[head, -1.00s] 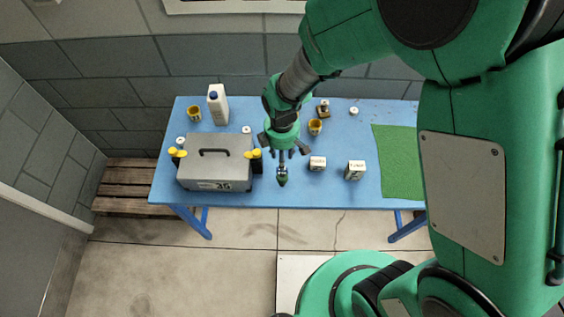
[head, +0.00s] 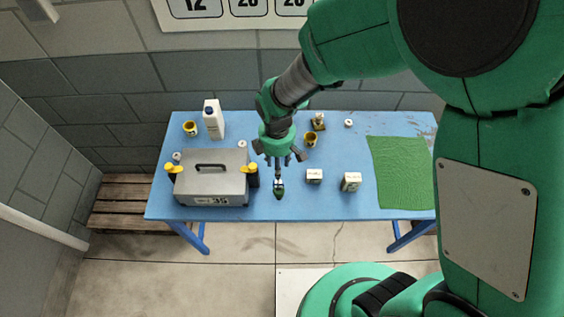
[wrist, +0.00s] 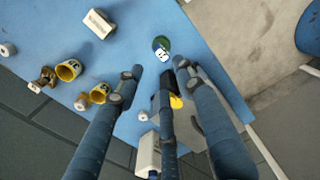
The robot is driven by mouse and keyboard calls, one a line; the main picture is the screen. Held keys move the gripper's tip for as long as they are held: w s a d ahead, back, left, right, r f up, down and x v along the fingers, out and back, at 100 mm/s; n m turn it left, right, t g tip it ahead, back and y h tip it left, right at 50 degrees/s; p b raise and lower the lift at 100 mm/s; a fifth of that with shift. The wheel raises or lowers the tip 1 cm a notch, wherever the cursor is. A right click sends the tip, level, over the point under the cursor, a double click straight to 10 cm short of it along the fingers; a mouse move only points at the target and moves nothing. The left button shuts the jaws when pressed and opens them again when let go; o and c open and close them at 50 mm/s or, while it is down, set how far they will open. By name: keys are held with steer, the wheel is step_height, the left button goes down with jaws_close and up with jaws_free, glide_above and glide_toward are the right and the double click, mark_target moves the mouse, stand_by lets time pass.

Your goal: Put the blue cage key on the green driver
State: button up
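A small green object (head: 279,194) with a white tag and a dark blue part is at the front middle of the blue table. It also shows in the wrist view (wrist: 161,45) beyond the fingertips. I cannot tell whether it is the green driver, the blue cage key, or both together. My gripper (head: 279,165) is above and close to it, fingers spread. In the wrist view my gripper (wrist: 157,80) has its three fingers apart, with nothing seen between them. No other blue key or green driver can be made out.
On the blue table (head: 230,212), a grey box (head: 212,188) marked 35 is left, with yellow-topped items beside it. A white bottle (head: 213,122) and yellow cups stand behind. Two white boxes (head: 350,182) and a green mat (head: 402,175) are right. The front middle-right is clear.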

steer(key=s+d+r+m+t, duration=0.1)
steer(key=d+r+m, duration=0.35)
steer(key=r, duration=0.55)
steer(key=d+r+m+t, duration=0.1)
steer(key=d+r+m, duration=0.2)
steer(key=d+r, duration=0.45)
steer(key=s+d+r+m+t, duration=0.1)
steer(key=s+d+r+m, duration=0.4)
steer(key=r, duration=0.3)
steer(key=s+d+r+m+t, duration=0.2)
steer(key=s+d+r+m, duration=0.3)
steer(key=s+r, duration=0.2)
steer(key=shift+s+r+t, duration=0.3)
steer(key=shift+s+r, duration=0.05)
steer(key=shift+s, duration=0.3)
steer(key=shift+m, duration=0.25)
step_height(320, 180, down, 6)
steer(key=b, duration=0.6)
steer(key=shift+f+b, duration=0.25)
steer(key=shift+b, duration=0.05)
